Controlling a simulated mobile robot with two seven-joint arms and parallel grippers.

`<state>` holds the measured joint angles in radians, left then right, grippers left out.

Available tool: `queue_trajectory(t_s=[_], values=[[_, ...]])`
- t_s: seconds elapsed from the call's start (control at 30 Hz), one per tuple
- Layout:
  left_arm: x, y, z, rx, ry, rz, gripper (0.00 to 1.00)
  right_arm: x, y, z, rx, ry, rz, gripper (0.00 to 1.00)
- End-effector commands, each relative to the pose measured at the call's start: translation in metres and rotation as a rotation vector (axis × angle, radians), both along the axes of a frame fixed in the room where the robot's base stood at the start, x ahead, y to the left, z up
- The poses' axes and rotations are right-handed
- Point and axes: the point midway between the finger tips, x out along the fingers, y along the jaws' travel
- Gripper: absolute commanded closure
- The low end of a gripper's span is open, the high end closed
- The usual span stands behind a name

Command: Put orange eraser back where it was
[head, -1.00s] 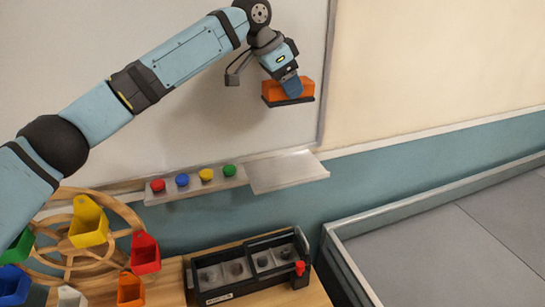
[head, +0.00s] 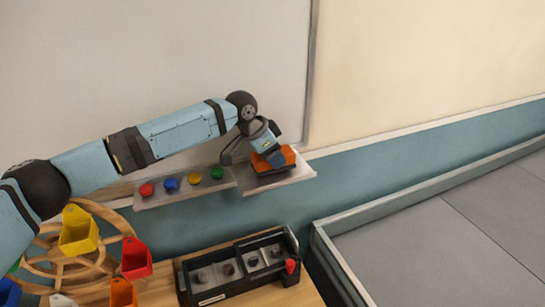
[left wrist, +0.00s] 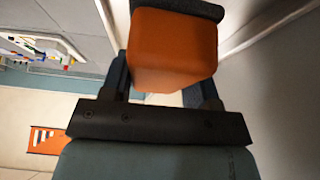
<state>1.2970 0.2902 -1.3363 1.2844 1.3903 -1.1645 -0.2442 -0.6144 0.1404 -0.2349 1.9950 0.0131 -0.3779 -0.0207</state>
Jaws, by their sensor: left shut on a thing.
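The orange eraser (head: 286,154) has an orange body and a dark underside. My left gripper (head: 274,160) is shut on it and holds it at the metal ledge (head: 297,174) below the whiteboard, right of the coloured magnets. Its dark underside looks very close to the ledge; I cannot tell if it touches. In the left wrist view the eraser (left wrist: 172,48) fills the space between the two fingers, dark felt at the top edge. My right gripper is not in view.
Red, blue, yellow and green magnets (head: 194,178) sit on the ledge's left part. Below stand a black case (head: 240,270) with a red knob and a wooden wheel (head: 50,250) with coloured bins. A grey-floored framed area (head: 450,230) lies at right.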

Motion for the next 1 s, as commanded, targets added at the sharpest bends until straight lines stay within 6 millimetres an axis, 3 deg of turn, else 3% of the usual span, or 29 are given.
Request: queue_trajectory(t_s=[0.1, 0.43, 0.47, 0.57, 0.87, 1.0], values=[[0.000, 0.000, -0.012, 0.000, 0.000, 0.000, 0.75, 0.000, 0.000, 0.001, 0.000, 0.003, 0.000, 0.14], [0.000, 0.000, -0.015, 0.000, 0.001, 0.000, 0.75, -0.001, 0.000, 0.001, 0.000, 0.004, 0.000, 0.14], [0.000, 0.000, -0.015, 0.000, 0.000, 0.000, 0.41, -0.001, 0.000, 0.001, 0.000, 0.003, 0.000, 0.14], [0.000, 0.000, -0.015, 0.000, 0.000, 0.000, 0.20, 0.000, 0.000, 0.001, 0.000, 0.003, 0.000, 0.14], [0.000, 0.000, -0.013, 0.000, -0.002, 0.000, 0.20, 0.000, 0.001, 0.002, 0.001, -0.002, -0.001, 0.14], [-0.002, 0.006, -0.001, -0.001, -0.001, 0.000, 0.20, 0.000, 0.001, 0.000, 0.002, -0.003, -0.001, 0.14]])
